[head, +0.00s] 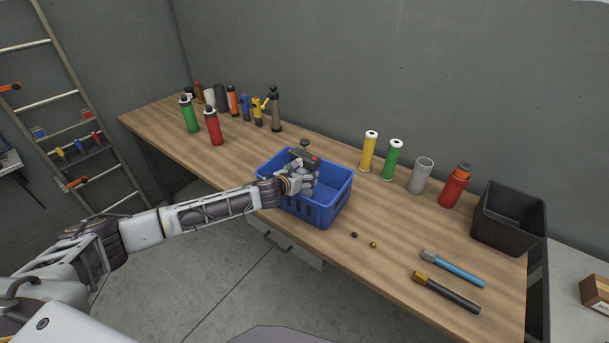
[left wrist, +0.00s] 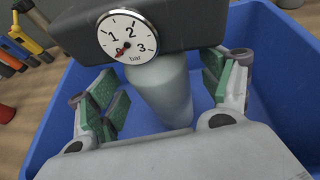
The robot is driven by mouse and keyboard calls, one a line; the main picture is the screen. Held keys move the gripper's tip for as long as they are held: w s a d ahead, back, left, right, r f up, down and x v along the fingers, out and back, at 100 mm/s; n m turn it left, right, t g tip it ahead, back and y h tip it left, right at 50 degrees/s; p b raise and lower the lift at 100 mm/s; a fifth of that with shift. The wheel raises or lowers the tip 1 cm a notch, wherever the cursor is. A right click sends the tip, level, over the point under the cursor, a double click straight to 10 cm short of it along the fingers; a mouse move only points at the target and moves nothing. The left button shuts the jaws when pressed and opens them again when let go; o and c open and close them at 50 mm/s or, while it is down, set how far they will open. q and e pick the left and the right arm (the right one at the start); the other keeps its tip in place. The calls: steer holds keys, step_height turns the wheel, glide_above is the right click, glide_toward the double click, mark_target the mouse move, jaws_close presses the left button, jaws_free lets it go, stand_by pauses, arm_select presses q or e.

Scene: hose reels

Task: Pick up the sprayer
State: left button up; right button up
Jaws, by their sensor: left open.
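The sprayer (head: 304,153) stands in the blue basket (head: 331,206) on the workbench. Its dark top shows above the basket rim. In the left wrist view the sprayer (left wrist: 160,92) has a pale grey tapering body under a dark head with a round pressure gauge marked in bar. My left gripper (head: 295,184) reaches over the basket's left side to the sprayer. In the left wrist view my left gripper (left wrist: 166,96) is open, with green-padded fingers on both sides of the body. A gap shows beside the body, and the sprayer's lower part is hidden. My right gripper is not in view.
Several bottles and canisters stand at the bench's left end. Yellow (head: 369,152) and green (head: 392,160) cylinders, a grey cup (head: 420,176) and a red bottle (head: 454,186) stand behind the basket. A black bin (head: 512,228) and two handled tools are at right.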

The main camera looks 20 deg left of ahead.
mark_target(302, 157)
arm_select(q)
steer(key=c, duration=1.4)
steer(key=shift+r, duration=0.15)
steer(key=shift+r, duration=4.9)
